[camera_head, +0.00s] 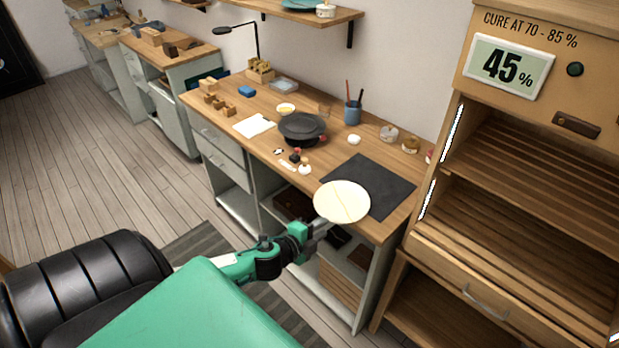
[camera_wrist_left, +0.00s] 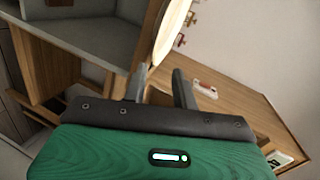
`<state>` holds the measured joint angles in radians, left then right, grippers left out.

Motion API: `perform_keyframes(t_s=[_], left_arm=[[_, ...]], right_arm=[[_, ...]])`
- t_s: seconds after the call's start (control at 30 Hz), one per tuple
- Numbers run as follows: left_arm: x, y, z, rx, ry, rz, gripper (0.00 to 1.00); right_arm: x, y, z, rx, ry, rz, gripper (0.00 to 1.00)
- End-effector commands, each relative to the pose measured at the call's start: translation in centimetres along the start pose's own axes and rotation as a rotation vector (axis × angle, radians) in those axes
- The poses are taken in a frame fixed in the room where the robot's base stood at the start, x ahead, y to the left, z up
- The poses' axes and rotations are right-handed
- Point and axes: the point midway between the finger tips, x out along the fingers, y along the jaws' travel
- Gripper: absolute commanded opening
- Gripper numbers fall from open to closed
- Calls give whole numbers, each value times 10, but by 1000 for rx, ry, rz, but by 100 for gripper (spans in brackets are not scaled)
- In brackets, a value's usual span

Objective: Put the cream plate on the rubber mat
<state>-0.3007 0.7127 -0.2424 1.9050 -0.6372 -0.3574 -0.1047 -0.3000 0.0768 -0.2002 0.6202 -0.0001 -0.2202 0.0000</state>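The cream plate (camera_head: 341,200) is round and pale, with a thin dark line across its face. My left gripper (camera_head: 318,228) holds it by its near rim, at the front of the desk. In the left wrist view the plate (camera_wrist_left: 172,30) extends beyond the fingers (camera_wrist_left: 160,82), its rim between their tips. The dark square rubber mat (camera_head: 387,187) lies flat on the right part of the desk. The plate covers the mat's near left part in the head view; any gap between them is hard to judge. My right gripper is not in view.
A black round turntable (camera_head: 302,127), a blue cup with tools (camera_head: 352,112), small jars (camera_head: 389,133) and a small white item (camera_head: 305,169) stand on the wooden desk (camera_head: 325,150). A slatted wooden cabinet (camera_head: 530,180) rises close on the right. The mat's visible part is bare.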

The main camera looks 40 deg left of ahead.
Motion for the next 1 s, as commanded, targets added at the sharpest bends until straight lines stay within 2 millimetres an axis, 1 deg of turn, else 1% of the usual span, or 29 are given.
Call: perform_keyframes(t_s=[0.03,0.1,0.3,0.5,0.7,0.77,0.83,0.87,0.97,1.0], left_arm=[[-8,2,0,1,1,2,28],[-17,2,0,1,1,2,28],[-36,1,0,0,0,1,28],[-42,0,0,1,0,0,28],[-42,0,0,1,-1,0,28],[-41,4,3,-6,-7,7,28],[-38,18,12,-29,-28,28,28],[-36,29,18,-47,-43,44,28],[-29,82,45,-136,-117,121,28],[-28,110,57,-183,-155,161,28]], right_arm=[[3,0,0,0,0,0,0],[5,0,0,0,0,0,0],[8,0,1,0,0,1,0],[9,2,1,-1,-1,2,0],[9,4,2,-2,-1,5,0],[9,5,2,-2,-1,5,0],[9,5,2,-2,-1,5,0],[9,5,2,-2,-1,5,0],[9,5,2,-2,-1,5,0],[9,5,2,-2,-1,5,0]])
